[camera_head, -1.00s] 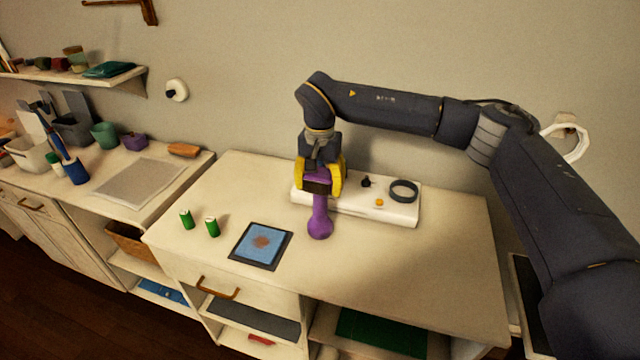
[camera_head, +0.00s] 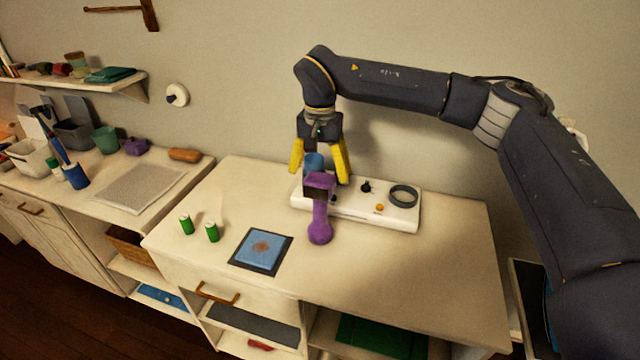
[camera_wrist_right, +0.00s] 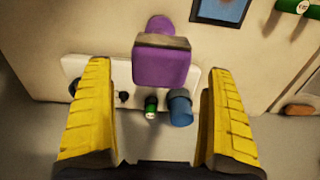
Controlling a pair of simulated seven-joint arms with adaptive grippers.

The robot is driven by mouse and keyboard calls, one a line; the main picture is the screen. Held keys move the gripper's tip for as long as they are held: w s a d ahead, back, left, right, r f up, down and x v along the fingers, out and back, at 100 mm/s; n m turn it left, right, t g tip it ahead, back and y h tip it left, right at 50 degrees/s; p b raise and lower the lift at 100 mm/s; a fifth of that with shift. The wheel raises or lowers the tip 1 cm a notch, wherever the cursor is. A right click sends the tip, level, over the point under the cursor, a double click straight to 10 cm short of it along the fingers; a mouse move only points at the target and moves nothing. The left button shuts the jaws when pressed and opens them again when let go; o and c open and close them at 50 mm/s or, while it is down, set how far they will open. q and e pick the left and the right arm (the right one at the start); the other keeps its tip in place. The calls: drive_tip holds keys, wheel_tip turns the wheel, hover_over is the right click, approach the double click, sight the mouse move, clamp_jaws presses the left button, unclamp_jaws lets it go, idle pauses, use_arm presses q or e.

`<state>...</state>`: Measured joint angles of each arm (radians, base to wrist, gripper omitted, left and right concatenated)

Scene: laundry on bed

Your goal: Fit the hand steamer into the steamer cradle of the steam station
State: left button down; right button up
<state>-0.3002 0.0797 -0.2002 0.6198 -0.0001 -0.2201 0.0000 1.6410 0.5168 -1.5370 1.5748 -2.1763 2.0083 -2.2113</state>
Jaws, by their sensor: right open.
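The purple hand steamer (camera_head: 320,222) stands at the front left of the white steam station (camera_head: 368,212), its dark-faced head up and its rounded end toward the front. It also shows in the right wrist view (camera_wrist_right: 161,66). I cannot tell whether it is seated in a cradle, as its head hides that part of the station. My right gripper (camera_head: 322,172) is open above and behind the steamer head, apart from it. In the right wrist view its yellow fingers (camera_wrist_right: 158,112) are wide apart with nothing gripped. My left gripper is not in view.
The station carries a dark ring (camera_head: 403,194), a black knob (camera_head: 366,187) and an orange button (camera_head: 379,208). A blue cylinder (camera_head: 313,161) stands behind the steamer. Two green cylinders (camera_head: 212,232) and a blue framed pad (camera_head: 262,250) lie left. The table's right side is clear.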

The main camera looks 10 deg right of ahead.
drive_tip(key=shift+o, duration=0.4)
drive_tip(key=shift+r, duration=3.05)
drive_tip(key=shift+r, duration=0.1)
